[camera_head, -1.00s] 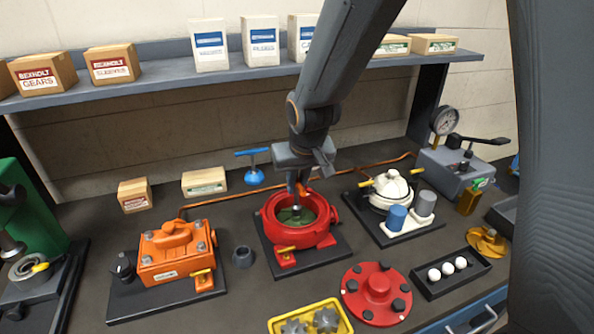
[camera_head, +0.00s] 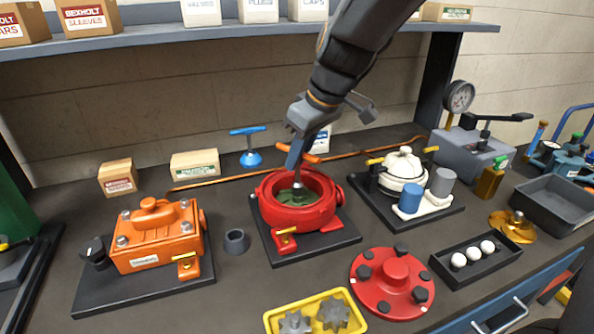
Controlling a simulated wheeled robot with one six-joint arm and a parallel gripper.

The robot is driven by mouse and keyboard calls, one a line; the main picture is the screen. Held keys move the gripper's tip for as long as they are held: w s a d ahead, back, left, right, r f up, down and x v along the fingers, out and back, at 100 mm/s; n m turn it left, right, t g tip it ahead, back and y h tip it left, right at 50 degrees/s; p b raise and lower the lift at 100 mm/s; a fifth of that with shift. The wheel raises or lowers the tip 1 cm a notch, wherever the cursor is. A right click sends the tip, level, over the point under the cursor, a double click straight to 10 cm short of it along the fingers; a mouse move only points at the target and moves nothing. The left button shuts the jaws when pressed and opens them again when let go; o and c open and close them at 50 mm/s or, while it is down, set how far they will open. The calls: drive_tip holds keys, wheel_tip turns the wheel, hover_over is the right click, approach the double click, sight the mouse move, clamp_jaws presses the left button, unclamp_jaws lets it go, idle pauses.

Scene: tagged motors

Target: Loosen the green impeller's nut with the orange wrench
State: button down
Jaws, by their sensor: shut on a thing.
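The green impeller (camera_head: 287,195) sits inside the open red pump housing (camera_head: 267,211), seen partly past the rim. My gripper (camera_head: 299,156) is above the housing, tilted, and shut on the orange wrench (camera_head: 312,159). Part of the wrench's orange cross handle shows beside the fingers. Its grey shaft goes down into the housing to the middle of the impeller. The nut is hidden under the wrench's lower end, so I cannot tell whether it has turned.
A blue T-handled wrench (camera_head: 250,146) stands behind the housing. An orange motor (camera_head: 158,236) is at left, a white one (camera_head: 403,164) at right. A red cover (camera_head: 385,284), yellow tray (camera_head: 317,299) and black tray (camera_head: 455,268) lie in front.

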drive_tip(key=n+b, duration=0.2)
drive_tip(key=shift+w+f+n+g+y, duration=0.1)
drive_tip(key=shift+n+g+y, duration=0.2)
drive_tip(key=shift+n+g, duration=0.1)
drive_tip(key=shift+r+m+p, duration=0.25)
drive_tip(key=shift+m+p, duration=0.1)
drive_tip(key=shift+m, duration=0.25)
drive_tip(key=shift+r+t+p, duration=0.3)
drive_tip(key=shift+r+p, duration=0.3)
drive_tip(key=shift+r, duration=0.3)
drive_tip(key=shift+r+p, duration=1.7)
drive_tip(key=shift+r, duration=0.75)
